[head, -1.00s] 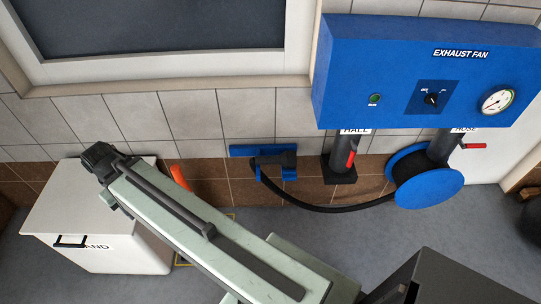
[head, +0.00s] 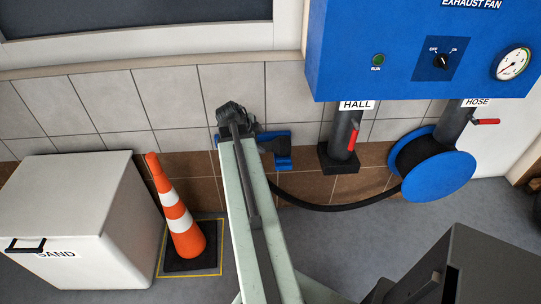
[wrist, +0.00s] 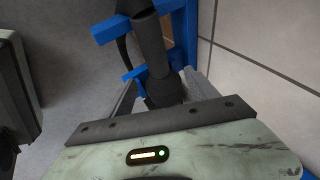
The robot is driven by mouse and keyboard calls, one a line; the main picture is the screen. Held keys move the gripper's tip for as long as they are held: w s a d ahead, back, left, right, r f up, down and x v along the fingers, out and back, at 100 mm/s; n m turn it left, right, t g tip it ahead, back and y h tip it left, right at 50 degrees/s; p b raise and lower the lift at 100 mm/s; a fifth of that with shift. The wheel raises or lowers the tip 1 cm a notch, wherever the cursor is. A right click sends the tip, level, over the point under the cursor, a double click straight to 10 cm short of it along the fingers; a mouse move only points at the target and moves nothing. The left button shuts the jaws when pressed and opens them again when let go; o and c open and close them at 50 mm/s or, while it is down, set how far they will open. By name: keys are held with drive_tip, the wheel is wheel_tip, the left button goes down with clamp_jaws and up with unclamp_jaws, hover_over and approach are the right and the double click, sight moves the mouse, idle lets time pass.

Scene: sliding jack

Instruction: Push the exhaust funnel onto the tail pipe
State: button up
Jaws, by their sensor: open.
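The exhaust funnel is a dark grey tube (wrist: 151,45) resting in a blue wall cradle (wrist: 110,29) in the wrist view. In the head view the cradle (head: 283,162) sits low on the wall, and my arm's end covers much of the funnel. A black hose (head: 335,208) runs from there to the blue reel. My gripper (wrist: 160,90) is open, its grey fingers either side of the funnel's near, wider part. I cannot tell if they touch it. In the head view my gripper (head: 237,117) is in front of the cradle, its fingertips hidden. The tail pipe is not visible.
A white sand bin (head: 75,205) and an orange-striped cone (head: 178,215) stand left of my arm. The blue exhaust fan box (head: 400,60) hangs above the HALL pipe (head: 342,135) and HOSE pipe (head: 455,125). The blue reel (head: 440,177) stands at right. Grey floor shows between.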

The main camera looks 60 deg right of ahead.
sight(267, 145)
drive_tip(key=b+x, duration=0.2)
drive_tip(key=shift+d+f, duration=0.1)
drive_tip(key=shift+f, duration=0.2)
drive_tip(key=b+x, duration=0.4)
drive_tip(key=x, duration=0.1)
drive_tip(key=shift+s+f+b, duration=0.15)
drive_tip(key=shift+s+b, duration=0.05)
drive_tip(key=shift+b, duration=0.1)
drive_tip(key=shift+r, duration=0.2)
clamp_jaws()
